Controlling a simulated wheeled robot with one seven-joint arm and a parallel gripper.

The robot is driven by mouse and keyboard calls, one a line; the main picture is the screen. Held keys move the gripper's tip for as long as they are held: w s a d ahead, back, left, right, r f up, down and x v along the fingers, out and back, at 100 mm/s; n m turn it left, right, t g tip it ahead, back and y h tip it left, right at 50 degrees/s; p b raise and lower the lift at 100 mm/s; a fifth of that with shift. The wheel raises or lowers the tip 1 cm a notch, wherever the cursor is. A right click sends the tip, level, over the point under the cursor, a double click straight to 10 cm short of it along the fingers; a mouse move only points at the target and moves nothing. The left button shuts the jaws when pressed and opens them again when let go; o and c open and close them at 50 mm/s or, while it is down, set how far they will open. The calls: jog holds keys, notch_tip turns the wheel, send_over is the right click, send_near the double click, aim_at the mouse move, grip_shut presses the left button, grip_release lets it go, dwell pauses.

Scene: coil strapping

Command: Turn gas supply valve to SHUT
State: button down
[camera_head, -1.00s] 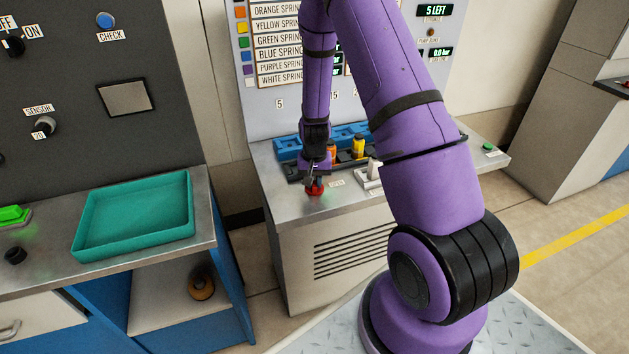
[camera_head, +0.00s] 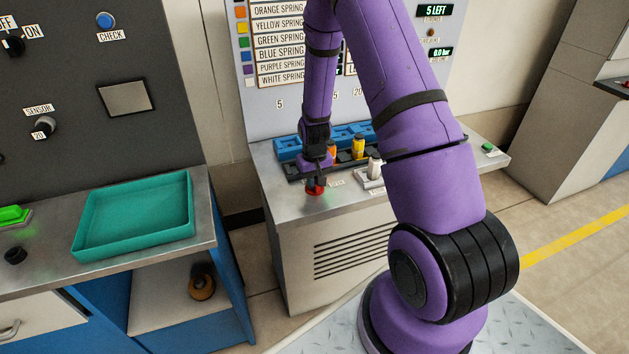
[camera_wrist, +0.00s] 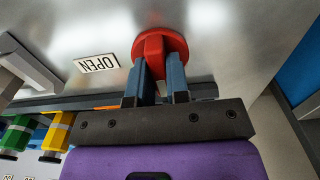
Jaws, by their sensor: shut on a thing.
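The red gas valve knob (camera_head: 315,190) sits on the front left of the metal bench top, below my gripper (camera_head: 316,179). In the wrist view, the red knob (camera_wrist: 174,37) has a round base and a raised grip bar. My gripper (camera_wrist: 159,72) has its two blue-grey fingers closed on either side of that bar. An OPEN label (camera_wrist: 97,63) lies on the metal beside the knob and appears upside down in the wrist view. No SHUT label can be made out.
A white fixture (camera_head: 371,176) stands right of the knob. Blue blocks (camera_head: 288,149) and a yellow cylinder (camera_head: 358,147) are behind, near the upright panel (camera_head: 265,115). A teal tray (camera_head: 84,240) lies on the left bench.

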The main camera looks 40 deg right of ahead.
jog(key=c, duration=1.1)
grip_release()
jog(key=shift+r, duration=0.1)
notch_tip(320, 180, up, 11)
